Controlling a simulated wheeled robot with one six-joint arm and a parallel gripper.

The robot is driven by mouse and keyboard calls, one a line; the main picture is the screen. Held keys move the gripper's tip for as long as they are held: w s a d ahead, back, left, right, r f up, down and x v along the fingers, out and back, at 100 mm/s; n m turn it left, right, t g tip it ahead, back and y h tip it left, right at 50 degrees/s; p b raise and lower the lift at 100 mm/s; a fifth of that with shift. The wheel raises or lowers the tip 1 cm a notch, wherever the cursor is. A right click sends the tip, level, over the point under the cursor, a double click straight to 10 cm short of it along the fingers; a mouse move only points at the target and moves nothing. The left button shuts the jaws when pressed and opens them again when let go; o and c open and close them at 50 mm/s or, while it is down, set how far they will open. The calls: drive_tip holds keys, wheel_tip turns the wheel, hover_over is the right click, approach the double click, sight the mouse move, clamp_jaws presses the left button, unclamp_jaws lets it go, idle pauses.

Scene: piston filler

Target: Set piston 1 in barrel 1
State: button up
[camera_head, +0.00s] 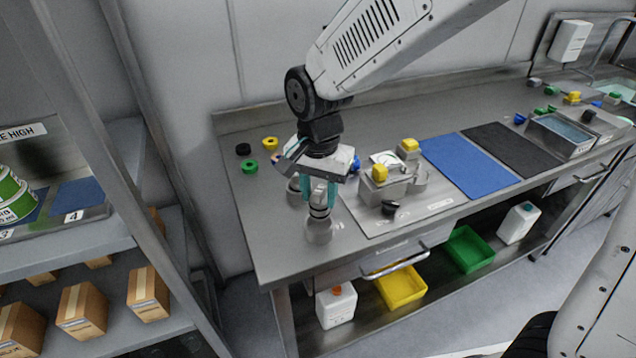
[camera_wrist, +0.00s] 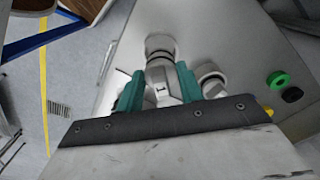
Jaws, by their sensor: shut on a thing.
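My gripper (camera_head: 321,196) points down over the left end of the steel bench. Its teal fingers are shut on a grey metal piston (camera_head: 320,198) with dark rings near its lower end. The piston is upright, directly above a short round metal holder (camera_head: 319,232); I cannot tell whether it sits in it or just above. In the wrist view the piston (camera_wrist: 161,75) lies between the fingers. A second round metal part (camera_wrist: 211,73) stands beside the right finger. The grey filler block (camera_head: 385,188) with yellow knobs stands to the right. No barrel number is readable.
Green (camera_head: 250,167), black (camera_head: 243,149) and yellow (camera_head: 270,143) rings lie at the bench's back left. A blue mat (camera_head: 468,160) and a black mat (camera_head: 515,150) lie right of the filler. A shelf rack with boxes stands left. The bench's front left is clear.

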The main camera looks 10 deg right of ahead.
sight(318, 211)
drive_tip(key=shift+f, duration=2.6)
drive_tip(key=shift+s+f, duration=0.1)
drive_tip(key=o, duration=1.7)
drive_tip(key=shift+r, duration=4.75)
